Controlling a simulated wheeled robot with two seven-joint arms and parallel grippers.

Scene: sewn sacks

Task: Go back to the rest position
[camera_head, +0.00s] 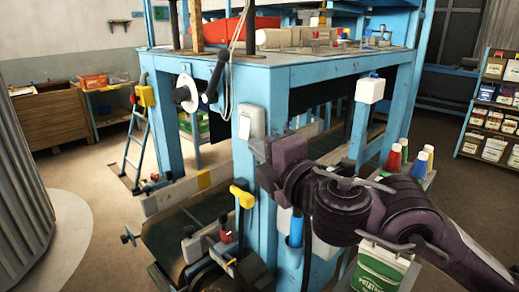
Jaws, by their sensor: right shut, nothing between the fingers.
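My right arm comes in from the lower right, dark purple and black. My right gripper (260,152) is at its far end, in front of the blue post of the machine, and is shut and empty. Whether it touches the post I cannot tell. My left gripper is not in view. A green and white sack (381,266) with printed lettering stands below my right forearm, partly hidden by it.
The blue machine frame (330,72) fills the middle. A conveyor (185,228) lies at its lower left. Thread cones (421,158) stand on the right. A shelf of packed goods (494,105) is at the far right. Floor is clear at left and right.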

